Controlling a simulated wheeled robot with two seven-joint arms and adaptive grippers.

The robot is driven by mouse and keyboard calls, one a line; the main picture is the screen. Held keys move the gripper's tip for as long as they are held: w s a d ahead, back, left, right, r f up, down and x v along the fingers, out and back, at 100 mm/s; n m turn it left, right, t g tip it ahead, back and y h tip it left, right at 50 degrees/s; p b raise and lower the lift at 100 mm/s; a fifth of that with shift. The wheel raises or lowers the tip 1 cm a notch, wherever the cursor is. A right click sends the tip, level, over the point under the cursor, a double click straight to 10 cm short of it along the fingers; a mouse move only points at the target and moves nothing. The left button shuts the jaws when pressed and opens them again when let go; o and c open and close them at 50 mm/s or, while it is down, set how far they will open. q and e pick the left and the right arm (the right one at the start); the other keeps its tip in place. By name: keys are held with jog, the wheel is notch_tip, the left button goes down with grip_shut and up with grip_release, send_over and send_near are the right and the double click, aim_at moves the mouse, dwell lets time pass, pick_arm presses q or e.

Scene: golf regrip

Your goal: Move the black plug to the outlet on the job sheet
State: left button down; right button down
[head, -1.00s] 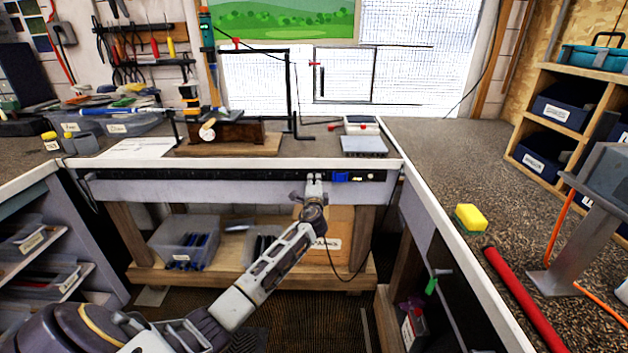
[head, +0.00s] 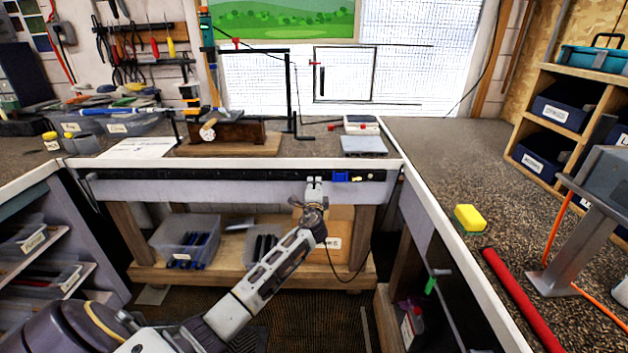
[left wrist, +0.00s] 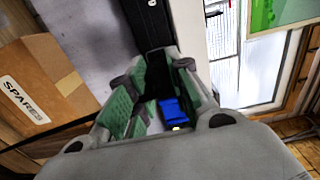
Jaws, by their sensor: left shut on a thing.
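My left gripper (head: 314,184) is at the front of the black power strip (head: 230,175) under the bench's front edge, just left of a blue plug (head: 341,177). In the left wrist view its green-padded fingers (left wrist: 157,88) are shut on a dark thing, apparently the black plug (left wrist: 157,76), mostly hidden by the fingers and hard to tell from the strip. The blue plug (left wrist: 171,112) shows beside it there. I cannot tell whether the black plug is seated or clear of the strip. The job sheet (head: 140,148) lies on the bench at left; its writing is unreadable.
A dark cord (head: 348,281) hangs in a loop below the strip at right. A wooden-based fixture (head: 230,150) and a grey device (head: 364,146) stand on the bench above. A cardboard box (head: 338,226) and clear bins (head: 184,240) sit on the shelf below.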

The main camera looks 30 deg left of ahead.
pick_arm(q)
jog(key=shift+p+v, duration=0.3)
jog(key=shift+v, duration=0.9)
dwell(0.4)
